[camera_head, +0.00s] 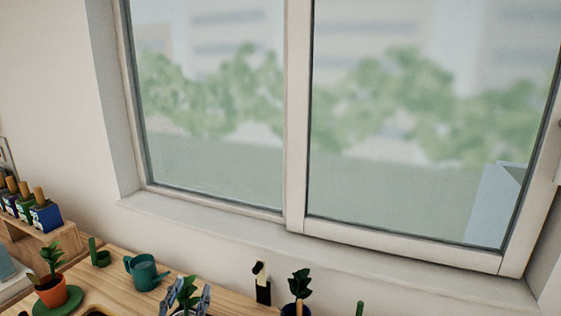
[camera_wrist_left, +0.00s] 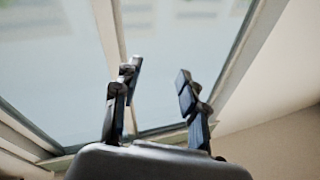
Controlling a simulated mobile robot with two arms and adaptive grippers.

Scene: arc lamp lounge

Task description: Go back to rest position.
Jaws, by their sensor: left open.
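My left gripper (camera_head: 187,301) shows at the bottom edge of the head view, with its two grey fingertips apart. A green-leaved plant (camera_head: 186,290) appears between or behind the fingertips in that view; I cannot tell how far apart they are in depth. In the left wrist view my left gripper (camera_wrist_left: 158,90) is open, with nothing between its fingers, and faces the window. My right gripper is not in view.
A wooden table (camera_head: 115,285) runs below the window (camera_head: 290,130). It bears a teal watering can (camera_head: 145,272), an orange pot (camera_head: 51,292) on a green saucer, a black-and-cream item (camera_head: 262,285) and another plant (camera_head: 299,283).

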